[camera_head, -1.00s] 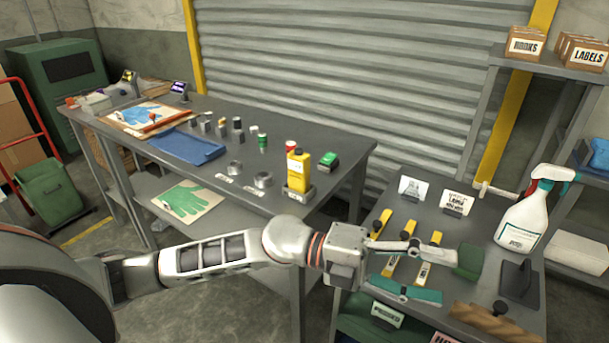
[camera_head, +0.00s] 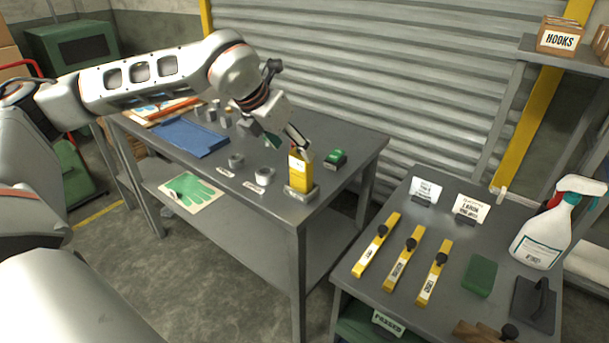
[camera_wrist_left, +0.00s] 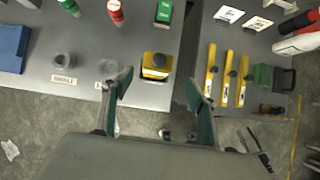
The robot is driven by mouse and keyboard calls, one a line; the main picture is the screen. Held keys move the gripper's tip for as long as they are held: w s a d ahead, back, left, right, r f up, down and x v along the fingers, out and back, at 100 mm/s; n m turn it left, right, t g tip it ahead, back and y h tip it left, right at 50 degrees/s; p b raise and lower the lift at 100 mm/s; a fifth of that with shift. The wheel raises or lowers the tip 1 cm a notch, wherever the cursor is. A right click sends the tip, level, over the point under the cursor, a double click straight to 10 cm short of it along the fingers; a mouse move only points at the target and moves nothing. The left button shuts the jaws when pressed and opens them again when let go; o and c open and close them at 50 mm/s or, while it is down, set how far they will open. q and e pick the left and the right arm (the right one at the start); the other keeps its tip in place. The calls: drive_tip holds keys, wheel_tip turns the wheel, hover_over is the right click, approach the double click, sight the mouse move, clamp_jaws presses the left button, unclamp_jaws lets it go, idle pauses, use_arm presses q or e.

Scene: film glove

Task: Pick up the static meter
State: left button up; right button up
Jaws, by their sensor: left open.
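The yellow upright box (camera_head: 301,171), which I take to be the static meter, stands in a low grey holder (camera_head: 300,193) near the right front corner of the long bench. In the left wrist view the yellow box (camera_wrist_left: 155,63) shows from above with a dark top. My left gripper (camera_head: 285,140) is open and empty, above and close to the box; one finger overlaps its top in the head view. In the wrist view the teal-padded fingers (camera_wrist_left: 161,88) are spread, with the box beyond the gap. Whether they touch it, I cannot tell. My right gripper is not in view.
A green device (camera_head: 336,158) stands just right of the box. Grey round pieces (camera_head: 264,176) sit to its left. The lower right table holds three yellow strips (camera_head: 403,258), a green block (camera_head: 480,275) and a spray bottle (camera_head: 548,232). A shutter (camera_head: 400,70) rises behind.

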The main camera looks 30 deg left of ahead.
sight(298, 153)
use_arm(q)
drive_tip(key=shift+w+a, duration=0.3)
drive_tip(key=shift+a, duration=0.1)
drive_tip(key=shift+x, duration=0.95)
drive_tip(key=shift+p+x, duration=0.3)
drive_tip(key=shift+x, duration=2.5)
drive_tip(key=shift+d, duration=0.1)
drive_tip(key=shift+c, duration=0.3)
drive_tip(key=shift+r, duration=0.1)
clamp_jaws()
